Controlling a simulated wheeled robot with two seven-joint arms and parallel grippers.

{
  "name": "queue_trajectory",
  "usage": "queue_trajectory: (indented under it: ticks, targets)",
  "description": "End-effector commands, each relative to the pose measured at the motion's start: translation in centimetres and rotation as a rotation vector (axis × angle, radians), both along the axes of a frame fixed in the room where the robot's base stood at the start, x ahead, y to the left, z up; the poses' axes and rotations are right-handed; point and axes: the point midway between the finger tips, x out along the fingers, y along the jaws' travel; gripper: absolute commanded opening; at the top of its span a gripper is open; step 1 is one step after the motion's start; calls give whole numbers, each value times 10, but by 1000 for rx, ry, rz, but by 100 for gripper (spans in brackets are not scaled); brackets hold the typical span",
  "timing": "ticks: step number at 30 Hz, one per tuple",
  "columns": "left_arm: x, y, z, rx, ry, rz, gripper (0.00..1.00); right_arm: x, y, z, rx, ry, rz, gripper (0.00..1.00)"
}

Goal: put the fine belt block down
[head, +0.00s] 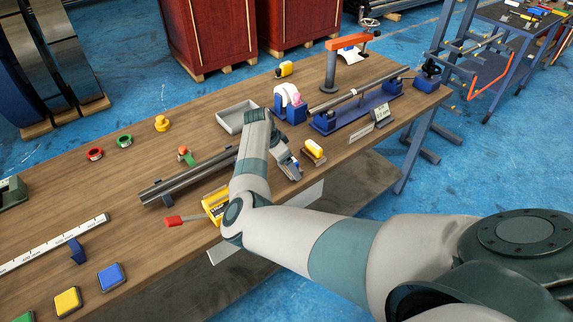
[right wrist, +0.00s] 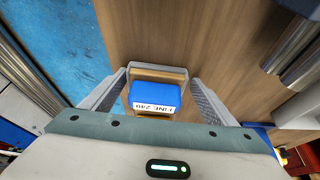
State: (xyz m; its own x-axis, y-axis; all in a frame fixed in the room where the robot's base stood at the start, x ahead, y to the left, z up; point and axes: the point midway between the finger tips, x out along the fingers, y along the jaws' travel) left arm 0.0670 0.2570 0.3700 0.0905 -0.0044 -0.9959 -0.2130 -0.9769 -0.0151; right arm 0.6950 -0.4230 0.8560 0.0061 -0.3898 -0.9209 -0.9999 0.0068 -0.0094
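The fine belt block (right wrist: 155,97) has a blue cap with a white label reading "FINE 240" and a tan wooden base. In the right wrist view it sits between the two fingers of my right gripper (right wrist: 160,76), whose tips close on the ends of its base. In the head view my right gripper (head: 289,166) is over the front part of the wooden table (head: 345,180), and the block is mostly hidden there. How high it is above the tabletop is hard to tell. My left gripper is not in view.
A yellow-topped block (head: 314,148) stands just right of my gripper. A grey tray (head: 236,118), a tape dispenser (head: 290,104) and a blue tube stand (head: 358,112) are behind. Dark tubes (head: 185,180) and a yellow box (head: 214,204) lie left. The front table edge is close.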

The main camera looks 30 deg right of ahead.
Motion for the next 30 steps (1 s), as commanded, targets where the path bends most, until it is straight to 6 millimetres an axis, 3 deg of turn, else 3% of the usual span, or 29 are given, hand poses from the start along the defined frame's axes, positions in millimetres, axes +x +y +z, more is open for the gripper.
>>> queue_trajectory:
  ticks: [1,16,20,30]
  targets:
    - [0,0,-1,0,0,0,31,-8,3,-12,13,19,-5,89]
    - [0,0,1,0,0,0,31,-10,4,-11,18,23,-7,89]
    - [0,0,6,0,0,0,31,-9,5,-3,17,24,-6,89]
    - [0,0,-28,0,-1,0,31,-3,25,39,9,9,-4,89]
